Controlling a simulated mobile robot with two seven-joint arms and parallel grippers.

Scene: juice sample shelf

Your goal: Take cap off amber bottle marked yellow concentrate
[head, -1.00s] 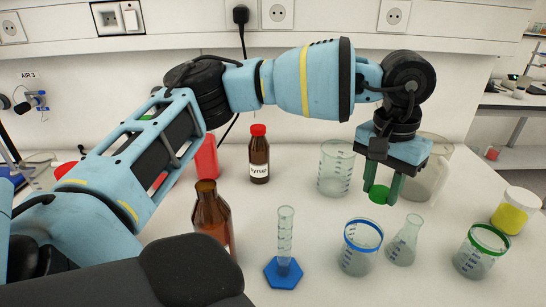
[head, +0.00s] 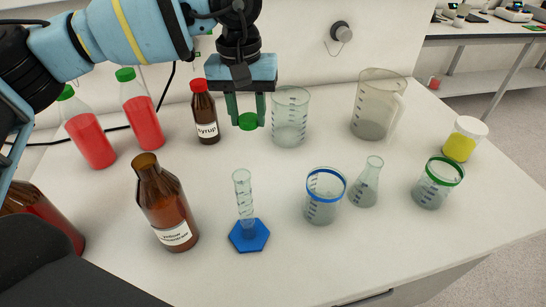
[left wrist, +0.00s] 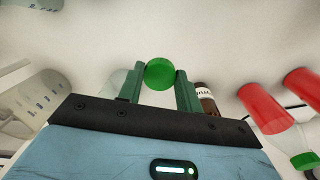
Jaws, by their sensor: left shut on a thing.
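The amber bottle (head: 160,200) with a label that seems to read yellow concentrate stands upright at the left front of the bench. Its neck is open and bare. My left gripper (head: 248,120) is shut on a green cap (head: 249,122), held above the bench between the syrup bottle and the tall beaker, away from the amber bottle. In the left wrist view the green cap (left wrist: 160,74) sits between the two green fingers (left wrist: 160,85). My right gripper is not in view.
A syrup bottle (head: 205,113), two red bottles with green caps (head: 143,122) and a tall beaker (head: 290,120) stand behind. A cylinder (head: 246,205), two small beakers (head: 323,197) and a flask (head: 366,185) stand in front. A pitcher (head: 375,105) and yellow jar (head: 462,142) are right.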

